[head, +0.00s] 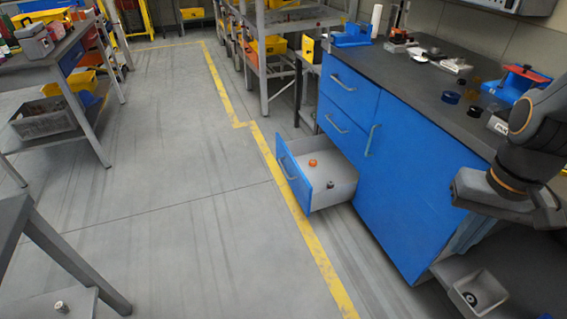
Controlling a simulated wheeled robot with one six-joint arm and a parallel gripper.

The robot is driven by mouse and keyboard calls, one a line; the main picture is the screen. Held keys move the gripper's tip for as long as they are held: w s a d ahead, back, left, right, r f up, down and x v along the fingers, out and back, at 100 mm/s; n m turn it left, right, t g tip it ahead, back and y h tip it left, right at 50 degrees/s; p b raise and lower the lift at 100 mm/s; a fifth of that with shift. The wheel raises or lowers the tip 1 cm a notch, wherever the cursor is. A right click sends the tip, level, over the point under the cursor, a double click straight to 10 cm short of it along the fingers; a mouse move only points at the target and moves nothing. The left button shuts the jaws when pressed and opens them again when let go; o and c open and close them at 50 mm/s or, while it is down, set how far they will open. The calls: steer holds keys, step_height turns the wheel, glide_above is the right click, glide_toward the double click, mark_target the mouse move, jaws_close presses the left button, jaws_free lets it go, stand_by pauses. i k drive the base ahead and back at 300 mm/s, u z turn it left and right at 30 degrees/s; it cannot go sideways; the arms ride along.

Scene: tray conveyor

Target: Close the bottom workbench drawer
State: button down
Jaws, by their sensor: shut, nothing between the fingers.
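The blue workbench (410,190) stands on the right with a dark top. Its bottom drawer (293,179) is pulled well out to the left, with a blue front, a grey handle (286,168) and pale grey inside walls. An orange round item (313,163) and a small dark item (330,184) lie in the drawer. The two drawers above it (342,129) look closed. My gripper (468,186) is at the right edge, shut and empty, in front of the bench's right end. It is well apart from the drawer, and its fingertips are hard to make out.
Small parts and a blue-and-red box (512,84) stand on the worktop. A grey shelf rack (277,60) is behind the bench. A table (50,65) is at the upper left, and another table edge (22,225) at the lower left. The floor left of the drawer is clear.

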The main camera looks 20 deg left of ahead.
mark_target(307, 183)
steer(key=k, duration=1.05)
steer(key=u, duration=0.9)
steer(key=i, duration=2.1)
steer(key=z, duration=0.65)
